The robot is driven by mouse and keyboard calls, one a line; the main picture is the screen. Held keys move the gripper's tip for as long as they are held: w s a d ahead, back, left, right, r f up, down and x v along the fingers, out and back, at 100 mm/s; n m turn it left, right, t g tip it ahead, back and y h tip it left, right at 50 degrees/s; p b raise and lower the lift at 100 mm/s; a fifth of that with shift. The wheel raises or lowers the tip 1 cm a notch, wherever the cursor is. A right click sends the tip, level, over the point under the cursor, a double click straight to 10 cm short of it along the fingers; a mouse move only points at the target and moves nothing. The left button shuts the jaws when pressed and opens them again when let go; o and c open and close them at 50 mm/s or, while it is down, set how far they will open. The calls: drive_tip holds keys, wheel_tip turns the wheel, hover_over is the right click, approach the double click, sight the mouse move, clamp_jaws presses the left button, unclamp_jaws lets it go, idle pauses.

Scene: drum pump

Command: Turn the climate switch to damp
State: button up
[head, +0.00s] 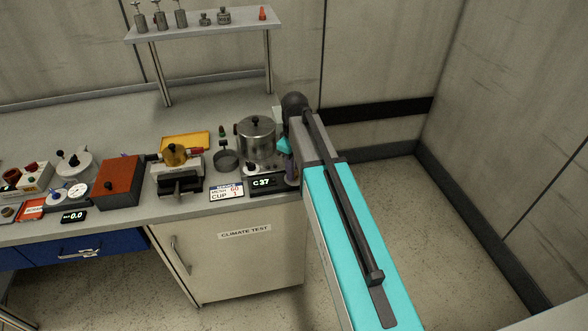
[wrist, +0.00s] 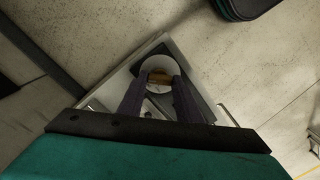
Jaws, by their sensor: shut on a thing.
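My gripper (head: 290,172) is at the right end of the bench, just right of the small black display (head: 263,183) reading C 37. The switch's markings and pointer direction cannot be read. In the head view the switch is hidden behind my gripper and arm. The cabinet (head: 235,255) below is labelled CLIMATE TEST.
A metal pot (head: 256,142) stands close left of my gripper, with a dark round cup (head: 226,160) beside it. A yellow-topped device (head: 176,158) and a red-brown box (head: 117,181) stand farther left. A shelf (head: 200,22) is behind. The floor at right is clear.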

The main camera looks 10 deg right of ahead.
drive_tip(key=o, duration=1)
drive_tip(key=shift+o, duration=0.2)
drive_tip(key=shift+r, duration=0.1)
wheel_tip(320, 180, up, 14)
drive_tip(key=b, duration=0.3)
drive_tip(key=shift+f, duration=0.2)
drive_tip(key=shift+s, duration=0.1)
idle(0.3)
